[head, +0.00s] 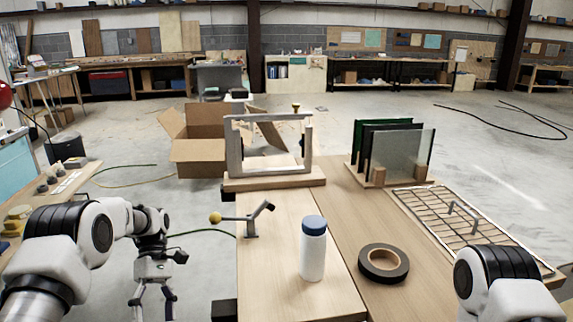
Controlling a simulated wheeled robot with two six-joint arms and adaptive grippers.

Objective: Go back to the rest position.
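My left arm comes in from the left, and my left gripper (153,305) hangs over the floor, left of the workbench (275,285). Its two fingers point down and are spread apart, with nothing seen between them. The lowest ends of the fingers are near the bottom edge of the view. Only a white and black part of my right arm shows at the bottom right; my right gripper is out of view.
On the workbench are a white bottle with a blue lid (313,250), black tape roll (383,263), lever clamp (245,218), upright frame (232,150), glass panes in a rack (425,155) and wire grid (470,215). A side table (75,185) stands left, an open cardboard box (200,150) behind.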

